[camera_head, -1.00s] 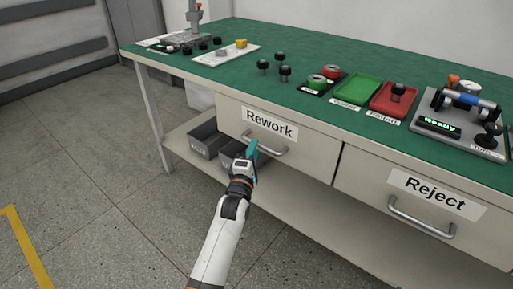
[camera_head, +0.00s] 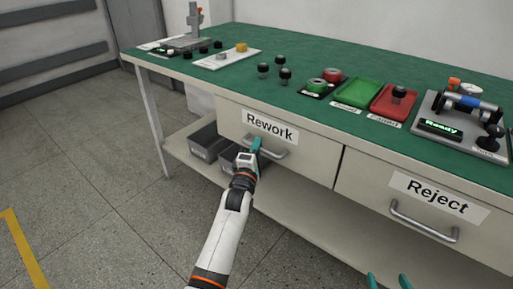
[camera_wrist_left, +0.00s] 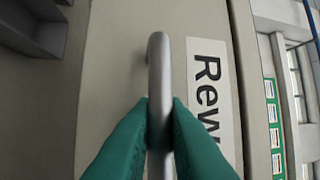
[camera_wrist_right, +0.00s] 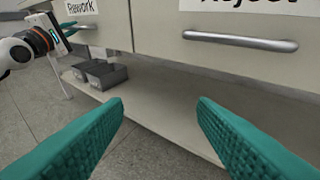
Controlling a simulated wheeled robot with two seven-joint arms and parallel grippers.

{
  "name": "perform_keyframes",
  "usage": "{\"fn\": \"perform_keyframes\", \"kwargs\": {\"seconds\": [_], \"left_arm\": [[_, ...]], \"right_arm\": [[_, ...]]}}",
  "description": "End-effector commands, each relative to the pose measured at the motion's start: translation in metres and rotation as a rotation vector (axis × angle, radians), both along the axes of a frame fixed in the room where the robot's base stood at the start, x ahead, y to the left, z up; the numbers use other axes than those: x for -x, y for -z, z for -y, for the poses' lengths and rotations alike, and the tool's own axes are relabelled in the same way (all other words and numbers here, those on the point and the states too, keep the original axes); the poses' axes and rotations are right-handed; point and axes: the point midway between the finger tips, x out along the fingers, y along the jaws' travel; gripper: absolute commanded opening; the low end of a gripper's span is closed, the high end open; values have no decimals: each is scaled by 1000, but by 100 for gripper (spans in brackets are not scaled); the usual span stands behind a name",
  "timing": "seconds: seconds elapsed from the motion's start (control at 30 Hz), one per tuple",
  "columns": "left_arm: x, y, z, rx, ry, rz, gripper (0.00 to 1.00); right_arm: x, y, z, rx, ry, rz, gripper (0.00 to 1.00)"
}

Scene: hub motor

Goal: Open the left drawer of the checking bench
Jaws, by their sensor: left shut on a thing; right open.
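The checking bench has a left drawer (camera_head: 300,157) labelled "Rework", flush with the bench front. Its grey bar handle (camera_head: 276,153) shows below the label. My left gripper (camera_head: 256,146) is at the handle. In the left wrist view its teal fingers (camera_wrist_left: 160,125) are shut on the handle (camera_wrist_left: 159,75), one on each side. My right gripper (camera_head: 389,281) is at the bottom edge of the head view, in front of the bench. In the right wrist view its fingers (camera_wrist_right: 160,105) are wide apart with nothing between them.
The right drawer (camera_head: 375,197), labelled "Reject", is closed and has its own handle (camera_head: 424,222). Grey bins (camera_head: 207,142) stand on the lower shelf (camera_head: 290,205). A green tray (camera_head: 357,93), a red tray (camera_head: 394,102) and a fixture reading "Ready" (camera_head: 462,122) are on the bench top.

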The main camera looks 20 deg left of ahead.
Motion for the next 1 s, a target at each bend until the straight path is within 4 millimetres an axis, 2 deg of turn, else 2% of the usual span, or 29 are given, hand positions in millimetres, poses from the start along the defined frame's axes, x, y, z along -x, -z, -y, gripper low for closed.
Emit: {"fn": "perform_keyframes", "kwargs": {"seconds": [0.2,0.37,0.47,0.57,0.7,0.8,1.0], "left_arm": [[2,0,-1,0,0,-1,0],[8,-1,-3,-1,0,-2,0],[16,-1,-6,-2,-1,-4,0],[25,-2,-9,-3,-1,-5,0],[41,-2,-15,-2,-1,-5,0],[52,-2,-19,-3,0,-6,0],[74,-2,-27,-3,0,-6,0]], "right_arm": [[1,1,0,3,0,-15,52],[14,19,7,36,10,-149,52],[29,34,14,66,20,-279,52],[52,51,23,104,32,-449,52],[98,72,39,162,52,-723,52],[136,79,51,201,67,-919,52],[135,64,50,201,66,-920,52]]}}
